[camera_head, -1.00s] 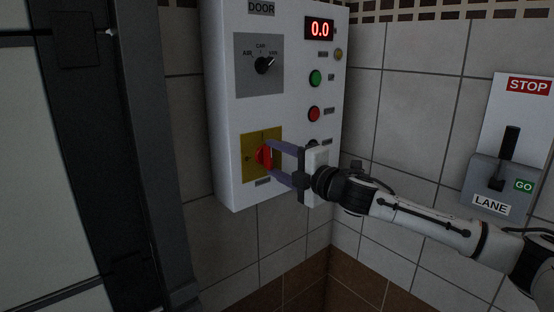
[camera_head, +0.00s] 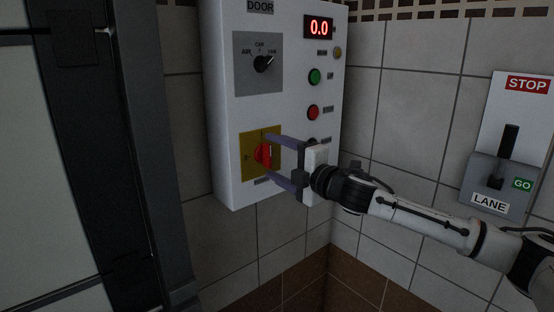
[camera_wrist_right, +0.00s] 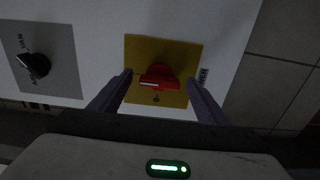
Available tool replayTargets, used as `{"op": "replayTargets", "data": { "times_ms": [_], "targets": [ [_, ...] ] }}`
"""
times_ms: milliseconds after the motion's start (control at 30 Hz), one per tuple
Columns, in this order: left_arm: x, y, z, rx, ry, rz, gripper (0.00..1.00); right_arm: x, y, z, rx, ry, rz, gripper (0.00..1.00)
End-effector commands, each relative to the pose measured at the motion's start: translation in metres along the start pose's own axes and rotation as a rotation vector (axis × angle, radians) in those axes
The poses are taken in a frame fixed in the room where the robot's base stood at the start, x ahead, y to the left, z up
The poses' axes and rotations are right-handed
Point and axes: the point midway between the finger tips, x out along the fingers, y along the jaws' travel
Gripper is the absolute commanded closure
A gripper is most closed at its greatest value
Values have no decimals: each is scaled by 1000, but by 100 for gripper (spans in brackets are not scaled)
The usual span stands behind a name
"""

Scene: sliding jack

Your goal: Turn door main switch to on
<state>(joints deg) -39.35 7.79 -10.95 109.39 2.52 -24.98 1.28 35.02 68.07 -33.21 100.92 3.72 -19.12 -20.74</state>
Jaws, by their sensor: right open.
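The red main switch knob (camera_head: 263,156) sits on a yellow plate (camera_head: 247,172) low on the white DOOR panel (camera_head: 232,115). My right gripper (camera_head: 269,154) is open, with its two purple fingers above and below the knob in the head view. In the right wrist view the red knob (camera_wrist_right: 158,78) lies between the open fingers (camera_wrist_right: 160,82), with gaps on both sides. The marks on the yellow plate are too small to read surely. My left gripper is not in view.
A black selector knob (camera_head: 264,64) on a grey plate sits above. A green button (camera_head: 314,76), a red button (camera_head: 313,112) and a display reading 0.0 (camera_head: 319,28) are at the right. A LANE lever box (camera_head: 492,185) hangs on the right wall.

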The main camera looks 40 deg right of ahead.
Motion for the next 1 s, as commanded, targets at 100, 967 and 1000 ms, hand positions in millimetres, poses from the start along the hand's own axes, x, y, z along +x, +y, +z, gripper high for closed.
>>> {"op": "replayTargets", "data": {
  "times_ms": [100,967,1000],
  "targets": [
    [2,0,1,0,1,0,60,-3,-1,0,-2,0,0,30],
    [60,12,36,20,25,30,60,-87,-4,-3,-11,7,3,30],
    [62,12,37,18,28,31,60,-90,-3,-3,-11,7,4,30]
  ]
}}
